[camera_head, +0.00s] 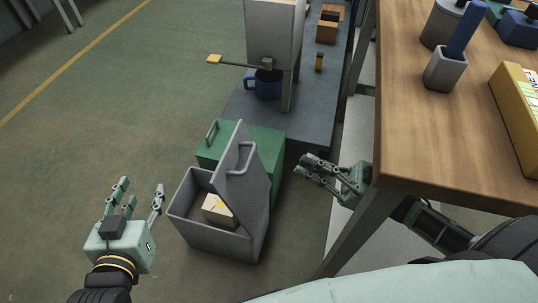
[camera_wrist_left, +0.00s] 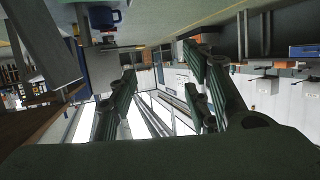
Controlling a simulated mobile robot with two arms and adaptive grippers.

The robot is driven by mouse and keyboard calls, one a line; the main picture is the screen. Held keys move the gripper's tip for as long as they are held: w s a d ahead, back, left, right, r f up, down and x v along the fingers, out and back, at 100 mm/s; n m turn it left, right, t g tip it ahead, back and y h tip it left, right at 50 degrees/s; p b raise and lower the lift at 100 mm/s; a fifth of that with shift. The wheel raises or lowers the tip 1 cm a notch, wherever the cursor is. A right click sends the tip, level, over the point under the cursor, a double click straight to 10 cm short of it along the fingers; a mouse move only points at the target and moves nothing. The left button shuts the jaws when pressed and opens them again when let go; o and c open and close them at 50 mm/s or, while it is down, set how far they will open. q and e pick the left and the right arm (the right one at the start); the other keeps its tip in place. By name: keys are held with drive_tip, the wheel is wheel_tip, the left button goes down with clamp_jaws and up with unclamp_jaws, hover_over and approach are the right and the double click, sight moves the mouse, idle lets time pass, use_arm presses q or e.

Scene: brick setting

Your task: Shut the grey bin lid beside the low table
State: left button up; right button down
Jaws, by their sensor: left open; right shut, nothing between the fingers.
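The grey bin (camera_head: 221,234) stands on the floor in the head view with its grey lid (camera_head: 243,175) raised steeply on the right side. A handle is on the lid's face near the top. A small tan box (camera_head: 218,209) lies inside the bin. My left gripper (camera_head: 140,191) is open and empty to the left of the bin, apart from it. My right gripper (camera_head: 306,165) is shut and empty to the right of the lid, near the wooden table's corner. In the left wrist view my left gripper's fingers (camera_wrist_left: 160,90) are spread with nothing between them.
A green bin (camera_head: 213,154) with a handle stands right behind the grey one. The low table (camera_head: 307,109) holds a grey machine (camera_head: 272,33) and a blue mug (camera_head: 266,86). A wooden table (camera_head: 437,139) is at the right. The floor at the left is clear.

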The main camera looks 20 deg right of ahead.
use_arm(q)
wheel_tip(320, 180, up, 11)
drive_tip(key=w+d+t+h+b, duration=0.1)
drive_tip(key=d+t+h+b, duration=0.1)
drive_tip(key=t, duration=0.4)
drive_tip(key=shift+f, duration=0.15)
use_arm(e)
drive_tip(key=w+a, duration=0.5)
drive_tip(key=a, duration=0.2)
drive_tip(key=shift+w+a, duration=0.15)
drive_tip(key=shift+a, duration=0.2)
use_arm(q)
drive_tip(key=shift+w+f, duration=0.1)
drive_tip(key=shift+w, duration=0.05)
